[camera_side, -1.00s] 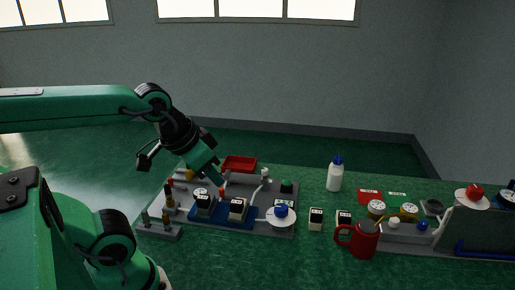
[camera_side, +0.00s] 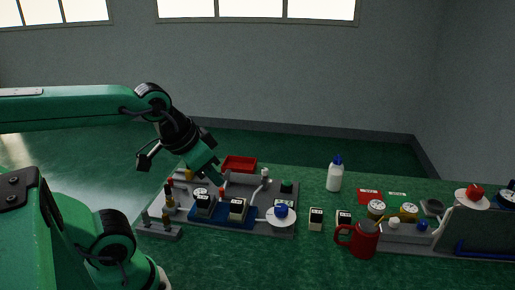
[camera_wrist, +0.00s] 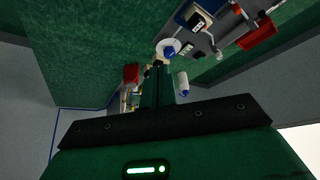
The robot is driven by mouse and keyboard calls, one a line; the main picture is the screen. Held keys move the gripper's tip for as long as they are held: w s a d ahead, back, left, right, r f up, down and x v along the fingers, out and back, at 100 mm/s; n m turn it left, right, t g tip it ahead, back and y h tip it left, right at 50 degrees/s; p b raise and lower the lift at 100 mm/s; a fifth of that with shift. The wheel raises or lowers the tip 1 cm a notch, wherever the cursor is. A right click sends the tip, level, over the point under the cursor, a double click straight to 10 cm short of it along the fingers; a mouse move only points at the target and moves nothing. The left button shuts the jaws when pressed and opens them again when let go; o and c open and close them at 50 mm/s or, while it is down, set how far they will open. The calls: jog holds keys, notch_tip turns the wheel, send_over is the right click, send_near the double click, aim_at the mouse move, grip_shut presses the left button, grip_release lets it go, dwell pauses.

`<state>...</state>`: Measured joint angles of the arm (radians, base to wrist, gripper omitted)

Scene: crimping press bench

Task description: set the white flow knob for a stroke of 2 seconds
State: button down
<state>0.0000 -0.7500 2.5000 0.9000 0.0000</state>
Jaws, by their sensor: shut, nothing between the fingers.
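A small white knob (camera_side: 393,223) sits on the right-hand grey plate, beside a blue knob (camera_side: 423,226). Another white-topped part (camera_side: 265,173) stands at the back of the left-hand grey board. I cannot tell which one is the flow knob, and no scale marks are readable. In the wrist view my gripper (camera_wrist: 157,72) covers part of the bench.
The left board (camera_side: 185,215) holds black-and-white blocks and a white disc with a blue top (camera_side: 281,211). A red mug (camera_side: 362,240), a white bottle (camera_side: 335,178) and several gauges stand to the right. A red tray (camera_side: 240,163) lies behind. The front right bench is clear.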

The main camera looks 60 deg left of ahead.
jog(key=c, duration=1.3)
grip_release()
jog(key=shift+w+r, duration=0.1)
jog(key=shift+w, duration=0.05)
jog(key=shift+c, duration=0.2)
jog(key=shift+o, duration=0.4)
jog(key=shift+w+a+r+m, duration=0.25)
jog(key=shift+w+m, duration=0.05)
jog(key=shift+w, duration=0.25)
jog(key=w+a+m+g, duration=0.2)
jog(key=w+a+m, duration=0.15)
jog(key=w, duration=0.45)
jog(key=w+a+m+g, duration=0.1)
jog(key=w+a+m, duration=0.25)
jog(key=w, duration=0.35)
jog(key=w+a+f+m, duration=0.1)
jog(key=w+a+f, duration=0.2)
jog(key=w+a+f+m+g, duration=0.1)
jog(key=w+a+f, duration=0.3)
jog(key=w+a+f+m+g, duration=0.1)
jog(key=w+a+f+m, duration=0.1)
jog(key=w+a+f, duration=0.1)
jog(key=shift+w+a+f, duration=0.15)
jog(key=shift+a+f, duration=0.1)
jog(key=shift+a, duration=0.3)
jog(key=shift+w+a+f+g, duration=0.2)
jog(key=shift+a+f+g, duration=0.1)
jog(key=shift+f, duration=0.1)
